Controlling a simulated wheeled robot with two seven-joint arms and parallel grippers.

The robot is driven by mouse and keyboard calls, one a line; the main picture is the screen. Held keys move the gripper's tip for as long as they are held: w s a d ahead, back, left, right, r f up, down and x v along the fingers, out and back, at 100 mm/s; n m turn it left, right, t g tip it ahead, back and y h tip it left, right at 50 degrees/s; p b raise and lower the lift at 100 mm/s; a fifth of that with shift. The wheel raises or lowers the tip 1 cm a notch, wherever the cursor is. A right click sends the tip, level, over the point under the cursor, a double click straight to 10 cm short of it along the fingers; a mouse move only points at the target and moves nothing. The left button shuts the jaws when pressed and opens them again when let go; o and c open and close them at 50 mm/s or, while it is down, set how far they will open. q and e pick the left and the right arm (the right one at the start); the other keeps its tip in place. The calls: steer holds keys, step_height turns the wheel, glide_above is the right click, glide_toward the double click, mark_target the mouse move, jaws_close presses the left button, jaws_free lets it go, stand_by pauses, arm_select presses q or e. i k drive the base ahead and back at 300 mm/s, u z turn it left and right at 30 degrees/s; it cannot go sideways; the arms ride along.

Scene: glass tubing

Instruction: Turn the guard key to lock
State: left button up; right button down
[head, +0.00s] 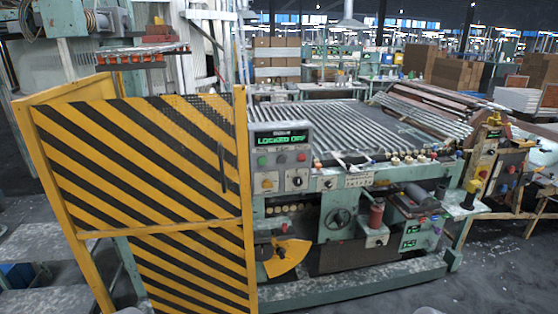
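The yellow-and-black striped guard (140,150) stands at the left front, in a yellow frame, beside the machine. A control panel (283,160) sits just right of it, with a green-lit display (281,140) that appears to read "LOCKED OFF". Below the display are a green, a red and a third button. Under them are a yellow-plated switch (267,183) and a dark rotary knob (297,181). I cannot tell at this size which one is the guard key or how it is turned.
The machine has a roller bed (345,125), a handwheel (340,217) and a yellow quarter-round plate (287,257) low at its front. A yellow control post (484,158) stands at the right. Stacked boards lie behind it. The floor in front of the machine (400,293) looks clear.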

mark_target(267, 184)
steer(key=k, duration=0.5)
steer(key=u, duration=0.8)
steer(key=i, duration=0.6)
steer(key=z, duration=0.4)
steer(key=k, duration=0.65)
steer(key=u, duration=1.05)
steer(key=i, duration=1.6)
steer(key=z, duration=0.95)
